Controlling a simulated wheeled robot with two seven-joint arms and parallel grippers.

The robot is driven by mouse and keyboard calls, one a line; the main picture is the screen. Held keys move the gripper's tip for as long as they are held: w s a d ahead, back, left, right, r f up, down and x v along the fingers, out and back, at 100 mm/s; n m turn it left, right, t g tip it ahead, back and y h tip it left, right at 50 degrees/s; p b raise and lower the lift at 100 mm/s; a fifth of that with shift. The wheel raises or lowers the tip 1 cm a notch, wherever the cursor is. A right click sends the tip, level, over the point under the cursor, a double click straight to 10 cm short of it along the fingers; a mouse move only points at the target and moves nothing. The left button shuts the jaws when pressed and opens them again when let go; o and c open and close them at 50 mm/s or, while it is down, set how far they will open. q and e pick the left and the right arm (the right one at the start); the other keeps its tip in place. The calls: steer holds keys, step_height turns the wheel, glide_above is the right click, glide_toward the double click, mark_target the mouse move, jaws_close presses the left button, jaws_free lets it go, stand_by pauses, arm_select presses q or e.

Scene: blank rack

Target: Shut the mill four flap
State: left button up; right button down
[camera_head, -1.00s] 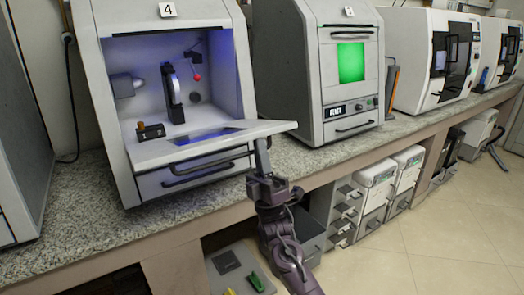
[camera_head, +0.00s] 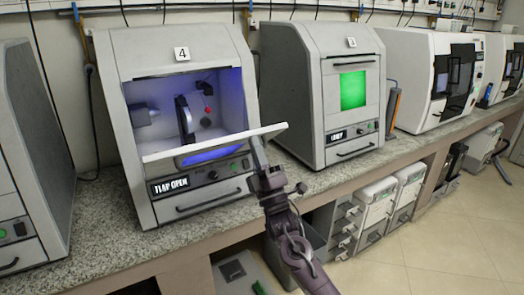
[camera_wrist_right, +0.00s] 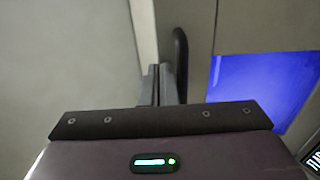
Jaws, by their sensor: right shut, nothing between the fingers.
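Mill four (camera_head: 118,95) is the grey cabinet under the "4" sign. Its flap (camera_head: 215,143) is hinged down at the front and stands partly raised, with its edge towards me. In the right wrist view the shut fingers (camera_wrist_right: 163,85) are beside a dark handle (camera_wrist_right: 181,62) on a pale panel with a blue window. My left gripper is out of view.
A similar closed mill with a green window (camera_head: 353,90) stands to the right, with white machines (camera_head: 415,75) beyond it. Another grey cabinet (camera_head: 30,150) stands at the left. The speckled counter (camera_head: 110,240) is clear in front.

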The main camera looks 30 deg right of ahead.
steer(key=w+r+p, duration=0.1)
steer(key=r+p, duration=0.1)
steer(key=w+r+g+p, duration=0.1)
steer(key=r+p, duration=0.1)
steer(key=w+r+g+p, duration=0.1)
steer(key=r+p, duration=0.1)
steer(key=shift+w+r, duration=0.3)
steer(key=w+r+g+p, duration=0.3)
steer(key=w+g+p, duration=0.1)
steer(key=w, duration=0.6)
steer(key=w+r+g+p, duration=0.3)
steer(key=w+p, duration=0.2)
steer(key=w, duration=0.5)
steer(key=shift+a+r+g, duration=0.25)
steer(key=shift+a+g, duration=0.15)
steer(key=shift+s+d+f, duration=0.1)
